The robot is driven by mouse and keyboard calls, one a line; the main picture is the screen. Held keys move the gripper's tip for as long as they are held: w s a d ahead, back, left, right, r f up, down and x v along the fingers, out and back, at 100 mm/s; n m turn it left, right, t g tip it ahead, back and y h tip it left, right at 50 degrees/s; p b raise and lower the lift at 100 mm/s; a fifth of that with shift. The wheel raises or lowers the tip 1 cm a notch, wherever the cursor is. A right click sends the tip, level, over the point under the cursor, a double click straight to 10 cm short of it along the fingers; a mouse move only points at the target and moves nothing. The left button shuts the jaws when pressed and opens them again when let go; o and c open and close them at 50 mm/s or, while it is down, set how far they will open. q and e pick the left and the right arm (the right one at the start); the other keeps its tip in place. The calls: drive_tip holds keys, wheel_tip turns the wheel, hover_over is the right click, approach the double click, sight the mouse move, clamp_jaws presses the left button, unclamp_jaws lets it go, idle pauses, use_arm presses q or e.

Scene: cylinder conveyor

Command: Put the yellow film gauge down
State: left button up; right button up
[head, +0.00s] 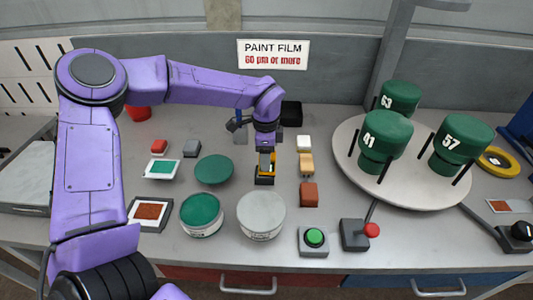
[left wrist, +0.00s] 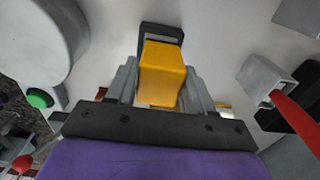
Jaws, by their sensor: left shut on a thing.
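The yellow film gauge (head: 265,159) is between the fingers of my left gripper (head: 266,156), which is shut on it and points down over the middle of the bench. In the left wrist view the gauge (left wrist: 162,76) shows as a yellow block between the two grey fingers. A black frame-like part (left wrist: 162,32) shows at its far end; a dark part is also below the gauge in the head view. I cannot tell whether it belongs to the gauge or is a holder, or whether it touches the bench. My right gripper is not in view.
White (head: 304,143), tan (head: 306,165) and brown (head: 309,194) blocks stand just right of the gauge. A green disc (head: 214,169) lies left; a grey-topped can (head: 261,214) and green-topped can (head: 201,213) stand in front. A turntable (head: 428,192) bears green numbered cylinders at right.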

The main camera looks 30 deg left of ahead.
use_arm(q)
drive_tip(key=shift+d, duration=0.1)
drive_tip(key=shift+f+b, duration=0.15)
drive_tip(key=shift+b, duration=0.15)
drive_tip(key=o, duration=0.9)
drive_tip(key=shift+o, duration=0.2)
drive_tip(key=shift+r, duration=0.5)
wheel_tip(320, 180, up, 12)
drive_tip(key=b, duration=0.1)
drive_tip(key=shift+f, duration=0.25)
drive_tip(key=shift+w, duration=0.1)
